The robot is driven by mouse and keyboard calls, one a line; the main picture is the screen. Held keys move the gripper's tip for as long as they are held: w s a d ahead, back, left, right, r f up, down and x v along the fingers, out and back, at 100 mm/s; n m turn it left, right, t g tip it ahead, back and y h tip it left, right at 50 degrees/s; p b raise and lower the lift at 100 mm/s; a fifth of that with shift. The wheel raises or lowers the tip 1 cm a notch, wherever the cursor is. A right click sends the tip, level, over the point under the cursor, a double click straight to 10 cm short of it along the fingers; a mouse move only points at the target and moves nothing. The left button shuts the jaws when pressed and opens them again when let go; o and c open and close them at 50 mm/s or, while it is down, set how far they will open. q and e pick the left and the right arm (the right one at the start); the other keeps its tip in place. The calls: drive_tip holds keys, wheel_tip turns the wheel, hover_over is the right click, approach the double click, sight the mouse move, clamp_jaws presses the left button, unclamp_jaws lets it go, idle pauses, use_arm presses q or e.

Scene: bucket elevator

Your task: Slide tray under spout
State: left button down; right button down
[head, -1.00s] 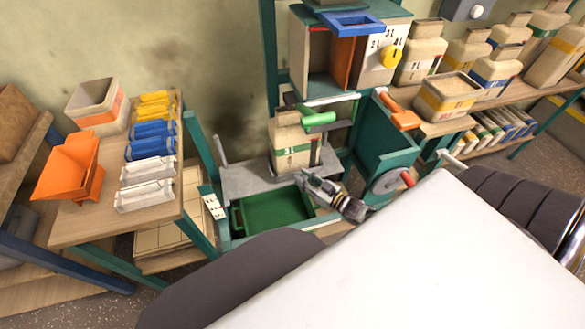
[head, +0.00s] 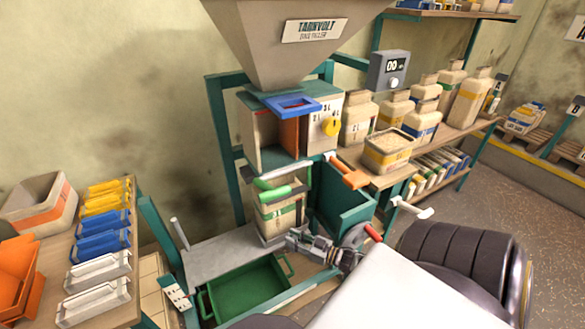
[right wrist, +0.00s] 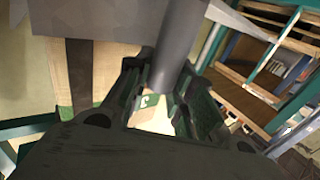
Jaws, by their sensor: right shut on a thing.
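A grey flat tray (head: 215,257) with an upright post (head: 180,233) at its left end lies across the teal frame. A beige bag with a green band (head: 279,217) stands at its right part, below the filler's spout area. My right gripper (head: 293,241) is at the front right of the bag. In the right wrist view its fingers (right wrist: 165,105) are closed around a grey round post (right wrist: 178,50), with the bag (right wrist: 75,75) behind to the left. The post's lower end is hidden by the gripper. My left gripper is not in view.
A green bin (head: 250,290) with handles sits low in front of the grey tray. The filler hopper (head: 285,40) is above. A green lever (head: 275,196) and an orange lever (head: 346,172) stick out nearby. A teal panel (head: 343,205) stands to the right.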

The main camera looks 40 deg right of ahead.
drive_tip(key=shift+d, duration=0.25)
drive_tip(key=c, duration=1.2)
unclamp_jaws()
drive_tip(key=shift+s+d, duration=0.1)
drive_tip(key=v, duration=1.2)
drive_tip(key=shift+a, duration=0.25)
